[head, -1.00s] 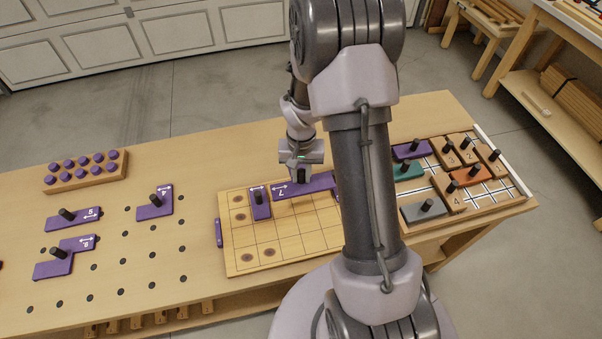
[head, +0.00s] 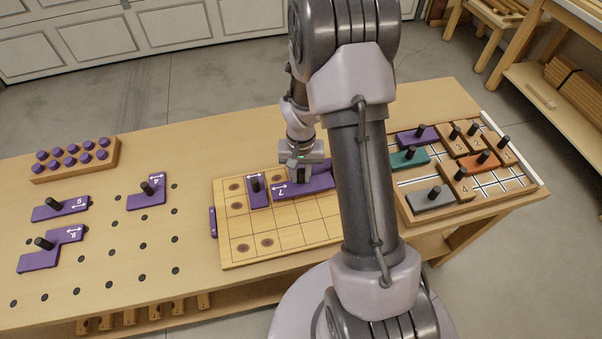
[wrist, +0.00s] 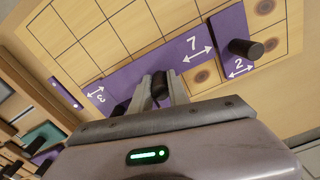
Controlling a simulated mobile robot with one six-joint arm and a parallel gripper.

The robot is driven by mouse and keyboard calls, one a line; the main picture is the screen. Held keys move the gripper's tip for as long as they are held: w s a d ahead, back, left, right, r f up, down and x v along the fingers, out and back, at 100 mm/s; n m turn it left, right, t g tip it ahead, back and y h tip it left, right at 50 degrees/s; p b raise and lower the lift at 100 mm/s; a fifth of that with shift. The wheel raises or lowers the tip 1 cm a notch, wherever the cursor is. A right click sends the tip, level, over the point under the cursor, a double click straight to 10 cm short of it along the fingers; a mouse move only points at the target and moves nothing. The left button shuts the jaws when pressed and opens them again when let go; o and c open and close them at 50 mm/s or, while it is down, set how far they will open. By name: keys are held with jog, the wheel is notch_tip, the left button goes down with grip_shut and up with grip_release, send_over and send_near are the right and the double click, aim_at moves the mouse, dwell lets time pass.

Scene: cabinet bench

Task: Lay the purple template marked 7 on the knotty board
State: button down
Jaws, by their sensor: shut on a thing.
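The purple template marked 7 (head: 284,190) is over the gridded knotty board (head: 290,230), low against it; I cannot tell whether it fully rests there. My gripper (head: 299,180) is shut on its dark knob, also visible in the wrist view (wrist: 160,84). The purple template marked 2 (wrist: 238,50) lies on the board beside the 7 end; it shows in the head view (head: 258,196). A purple part marked 3 (wrist: 98,94) adjoins the other end in the wrist view; I cannot tell whether it is separate. My arm hides the right end in the head view.
Dark knots (head: 267,242) show on bare board cells. Other purple templates (head: 60,209) lie on the holed bench at left, near a block of purple pegs (head: 75,158). A tray of coloured and wooden pieces (head: 447,170) is at right. The board's front cells are bare.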

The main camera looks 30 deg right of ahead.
jog(key=shift+f+b, duration=0.4)
jog(key=shift+b, duration=0.15)
dwell(1.1)
jog(key=shift+f+b, duration=0.5)
jog(key=shift+f, duration=0.2)
dwell(0.7)
jog(key=c, duration=0.8)
grip_release()
notch_tip(320, 180, up, 8)
jog(key=p, duration=0.5)
jog(key=shift+r, duration=0.1)
